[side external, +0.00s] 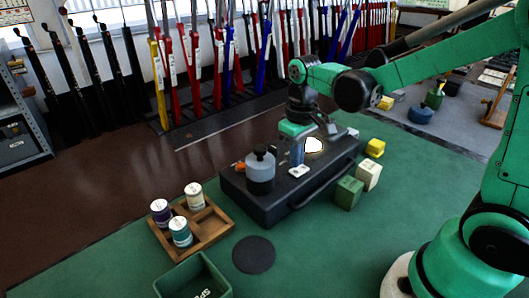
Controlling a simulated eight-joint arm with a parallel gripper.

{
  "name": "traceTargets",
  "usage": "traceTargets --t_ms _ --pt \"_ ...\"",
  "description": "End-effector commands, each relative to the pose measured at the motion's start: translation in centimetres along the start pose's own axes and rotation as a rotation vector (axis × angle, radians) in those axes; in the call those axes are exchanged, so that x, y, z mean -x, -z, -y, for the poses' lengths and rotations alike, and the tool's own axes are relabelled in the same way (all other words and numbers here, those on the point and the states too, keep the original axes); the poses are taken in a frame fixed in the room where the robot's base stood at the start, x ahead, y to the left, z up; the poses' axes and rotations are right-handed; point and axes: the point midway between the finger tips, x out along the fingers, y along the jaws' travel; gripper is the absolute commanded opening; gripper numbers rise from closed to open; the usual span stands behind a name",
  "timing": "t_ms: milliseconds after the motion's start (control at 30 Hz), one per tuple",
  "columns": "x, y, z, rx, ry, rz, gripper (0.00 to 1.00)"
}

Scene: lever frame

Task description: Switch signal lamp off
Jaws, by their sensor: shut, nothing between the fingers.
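A bright, glowing cream-white round thing (314,145), which looks like the signal lamp and appears lit, sits on top of a black case (262,203). A small white plate with dark marks (299,171), possibly a switch, lies on the case in front of it; its setting is too small to read. My gripper (296,139) points down over the case, close behind and left of the glowing lamp. It is shut and empty. Its fingertips are partly hidden by a small blue cylinder (297,153), and I cannot tell whether they touch anything.
A grey jar with a black top (260,172) stands on the case's left end. Green (348,193) and cream (369,176) blocks stand at right. A wooden tray (205,236) with spools, a green bin (192,279) and a dark disc (253,254) lie in front.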

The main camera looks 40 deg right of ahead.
Motion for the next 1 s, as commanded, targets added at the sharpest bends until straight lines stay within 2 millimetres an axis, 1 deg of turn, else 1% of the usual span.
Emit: traceTargets --t_ms 1000 --pt "-1.5 0.0 0.0 0.0 0.0 0.0 0.0"
